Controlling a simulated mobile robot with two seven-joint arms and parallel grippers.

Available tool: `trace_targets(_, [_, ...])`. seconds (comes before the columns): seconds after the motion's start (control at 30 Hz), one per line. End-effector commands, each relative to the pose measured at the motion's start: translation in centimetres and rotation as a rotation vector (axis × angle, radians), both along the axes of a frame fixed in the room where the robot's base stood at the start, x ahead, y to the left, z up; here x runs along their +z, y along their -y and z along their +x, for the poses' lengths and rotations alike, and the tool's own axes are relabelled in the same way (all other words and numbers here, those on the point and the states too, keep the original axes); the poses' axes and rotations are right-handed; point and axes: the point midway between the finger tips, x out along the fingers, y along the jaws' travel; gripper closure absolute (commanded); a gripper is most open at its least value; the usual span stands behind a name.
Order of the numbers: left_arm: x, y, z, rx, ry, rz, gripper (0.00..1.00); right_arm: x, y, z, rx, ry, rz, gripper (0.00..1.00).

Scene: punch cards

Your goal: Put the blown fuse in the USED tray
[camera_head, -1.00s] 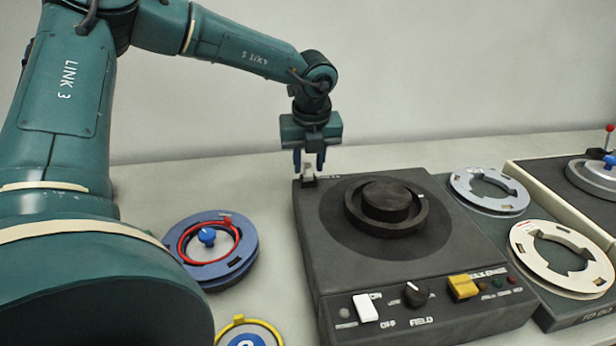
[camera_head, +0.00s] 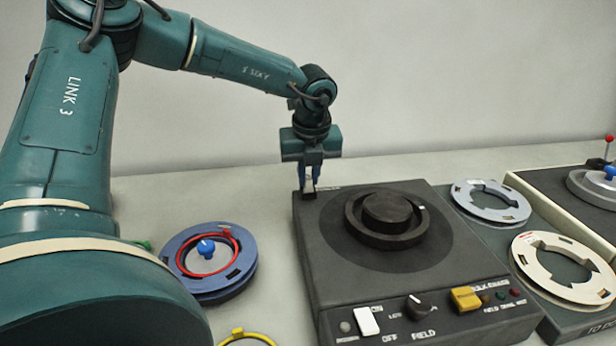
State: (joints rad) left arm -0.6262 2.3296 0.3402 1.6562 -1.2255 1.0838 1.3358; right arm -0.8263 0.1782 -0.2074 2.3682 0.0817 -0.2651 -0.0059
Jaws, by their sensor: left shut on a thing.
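My left gripper (camera_head: 309,185) is at the back left corner of a dark grey device (camera_head: 345,270). Its blue fingers point down and are shut on a small pale piece (camera_head: 309,181), which I take to be the fuse. The piece stands at a dark holder on the device's corner. The fingers cover much of it, and I cannot tell whether it is blown. No tray marked USED shows. My right gripper is not in view.
The device carries a dark ring (camera_head: 386,218), a white switch (camera_head: 367,321), a knob (camera_head: 417,306) and a yellow switch (camera_head: 465,298). A blue reel (camera_head: 182,270) lies to its left. Grey (camera_head: 490,201) and cream (camera_head: 562,268) rings lie to its right.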

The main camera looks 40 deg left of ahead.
Motion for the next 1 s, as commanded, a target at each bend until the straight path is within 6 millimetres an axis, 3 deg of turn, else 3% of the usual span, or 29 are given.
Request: trace_targets(1.0, [5.0,0.0,0.0,0.000,0.001,0.001,1.00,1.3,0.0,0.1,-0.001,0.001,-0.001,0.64])
